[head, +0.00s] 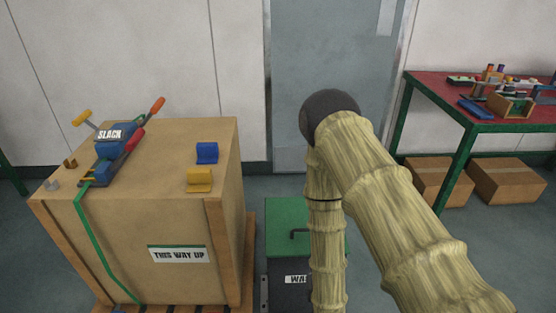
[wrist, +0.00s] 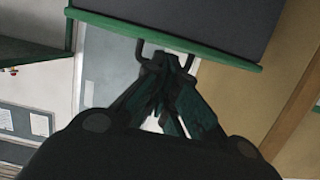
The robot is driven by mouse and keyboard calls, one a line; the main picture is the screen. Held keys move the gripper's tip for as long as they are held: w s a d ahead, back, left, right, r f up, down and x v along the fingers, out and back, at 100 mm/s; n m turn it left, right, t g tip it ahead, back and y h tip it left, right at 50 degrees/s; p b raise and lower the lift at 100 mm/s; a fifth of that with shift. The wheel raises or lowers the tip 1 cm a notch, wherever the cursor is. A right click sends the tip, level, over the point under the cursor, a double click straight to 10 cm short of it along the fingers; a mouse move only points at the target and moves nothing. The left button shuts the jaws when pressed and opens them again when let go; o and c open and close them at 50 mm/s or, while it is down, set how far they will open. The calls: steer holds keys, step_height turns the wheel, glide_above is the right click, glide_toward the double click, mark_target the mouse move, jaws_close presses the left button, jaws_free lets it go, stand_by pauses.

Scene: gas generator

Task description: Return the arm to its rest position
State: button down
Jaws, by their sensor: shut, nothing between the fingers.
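My arm (head: 372,190), with a pale ribbed bamboo-like skin and a dark round joint (head: 328,112), is raised and bent in the head view. Its forearm hangs down in front of the green-lidded box. My gripper is out of sight in the head view. In the wrist view my gripper (wrist: 166,66) is shut and empty, with its dark fingers converging near the picture's middle. A dark handle loop (wrist: 142,50) shows just beyond the fingertips, at the green edge of a dark box; I cannot tell whether they touch.
A wooden crate (head: 140,230) stands at left with a strap ratchet (head: 112,150), blue block (head: 207,153) and yellow block (head: 199,180) on top. The green-lidded box (head: 285,215) stands beside it. A red-topped workbench (head: 440,95) and cardboard boxes (head: 508,180) are at right.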

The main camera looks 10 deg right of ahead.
steer(key=s+d+f+g, duration=0.3)
steer(key=s+f+g, duration=0.5)
steer(key=s+f, duration=0.55)
steer(key=s+d+g+y, duration=0.15)
steer(key=s+g, duration=0.55)
steer(key=s, duration=1.1)
step_height(320, 180, up, 15)
steer(key=p, duration=1.4)
steer(key=shift+w+f+n+p, duration=0.2)
steer(key=shift+n+p, duration=0.1)
steer(key=shift+p, duration=0.1)
steer(key=shift+a, duration=0.1)
